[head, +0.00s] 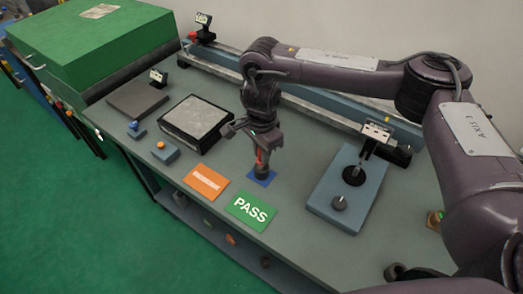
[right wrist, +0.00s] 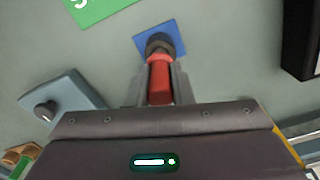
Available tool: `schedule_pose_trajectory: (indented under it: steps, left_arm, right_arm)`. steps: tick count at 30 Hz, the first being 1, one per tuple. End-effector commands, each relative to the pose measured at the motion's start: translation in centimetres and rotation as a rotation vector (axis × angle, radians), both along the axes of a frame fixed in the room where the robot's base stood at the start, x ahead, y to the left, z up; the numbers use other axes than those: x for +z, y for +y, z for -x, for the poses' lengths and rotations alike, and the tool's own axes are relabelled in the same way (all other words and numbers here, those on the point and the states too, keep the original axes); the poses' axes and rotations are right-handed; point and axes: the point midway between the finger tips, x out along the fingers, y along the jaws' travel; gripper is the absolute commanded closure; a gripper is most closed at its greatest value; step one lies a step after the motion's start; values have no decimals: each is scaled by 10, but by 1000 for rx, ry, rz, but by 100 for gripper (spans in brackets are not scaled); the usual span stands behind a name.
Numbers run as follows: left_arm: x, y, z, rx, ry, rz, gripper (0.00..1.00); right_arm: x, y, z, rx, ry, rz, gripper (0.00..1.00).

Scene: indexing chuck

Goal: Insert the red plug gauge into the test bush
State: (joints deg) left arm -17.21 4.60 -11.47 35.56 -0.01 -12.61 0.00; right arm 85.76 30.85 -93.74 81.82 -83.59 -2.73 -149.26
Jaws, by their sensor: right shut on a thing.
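My right gripper (head: 261,152) points down over the bench and is shut on the red plug gauge (head: 259,158). In the right wrist view the gauge (right wrist: 160,82) lies between the two fingers (right wrist: 158,82). Just beyond its red part is a dark round piece (right wrist: 159,43), over a small blue square (right wrist: 175,33) on the bench; the head view also shows the square (head: 264,178). I take the dark piece for the test bush, but cannot tell whether the gauge's end is inside it or only above it. My left gripper is not in view.
A green PASS card (head: 251,210) and an orange card (head: 206,184) lie in front. A blue-grey block (head: 326,198) with a black disc and a knob stands right. A grey-topped black plate (head: 197,122) is left. A long rail (head: 220,58) runs along the back.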

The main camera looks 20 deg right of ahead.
Motion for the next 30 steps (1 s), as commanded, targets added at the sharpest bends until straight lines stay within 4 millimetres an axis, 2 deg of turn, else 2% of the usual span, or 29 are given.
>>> schedule_pose_trajectory:
  steps: [17,30]
  left_arm:
    - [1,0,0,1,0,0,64]
    - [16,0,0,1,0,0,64]
  right_arm:
    - [1,0,0,0,1,0,100]
    - [18,0,0,0,0,0,100]
